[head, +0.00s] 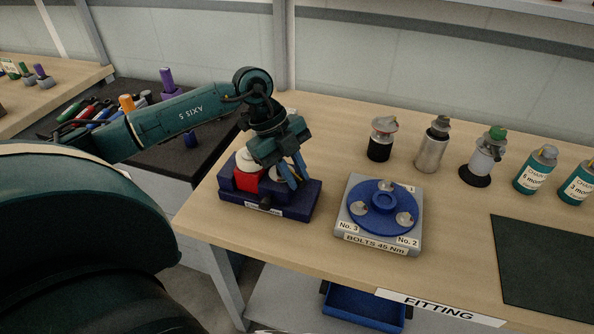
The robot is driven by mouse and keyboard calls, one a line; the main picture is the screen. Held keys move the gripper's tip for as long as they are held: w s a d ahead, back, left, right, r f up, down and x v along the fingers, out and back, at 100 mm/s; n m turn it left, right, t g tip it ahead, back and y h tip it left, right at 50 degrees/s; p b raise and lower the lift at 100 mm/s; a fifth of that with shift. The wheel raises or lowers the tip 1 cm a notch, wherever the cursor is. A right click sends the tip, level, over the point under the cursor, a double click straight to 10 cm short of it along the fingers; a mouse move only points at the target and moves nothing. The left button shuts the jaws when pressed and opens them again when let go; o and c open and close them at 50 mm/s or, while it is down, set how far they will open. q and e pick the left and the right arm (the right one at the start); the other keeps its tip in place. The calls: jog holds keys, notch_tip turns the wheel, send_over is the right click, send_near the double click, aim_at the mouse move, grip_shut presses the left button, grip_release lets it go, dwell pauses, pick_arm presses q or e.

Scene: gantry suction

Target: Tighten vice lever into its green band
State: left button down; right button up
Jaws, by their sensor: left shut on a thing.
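The vice (310,209) is a dark blue block at the left end of the wooden bench, with a red part and a white round piece on top. My left gripper (291,182) comes down from above over the vice's right side. Its blue fingers are shut on the vice lever, which is mostly hidden behind them. I cannot make out the green band or the lever's angle against it. My right gripper is not in view.
A grey bolt plate with a blue disc (383,202) stands close right of the vice. Several bottles and canisters (432,146) line the bench's back right. A dark mat (546,262) lies at the right. A dark side table (177,150) holds tools at the left.

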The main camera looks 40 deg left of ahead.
pick_arm(q)
jog(key=c, duration=1.3)
grip_release()
jog(key=v, duration=1.3)
jog(key=shift+r+b, duration=0.1)
jog(key=shift+b, duration=0.3)
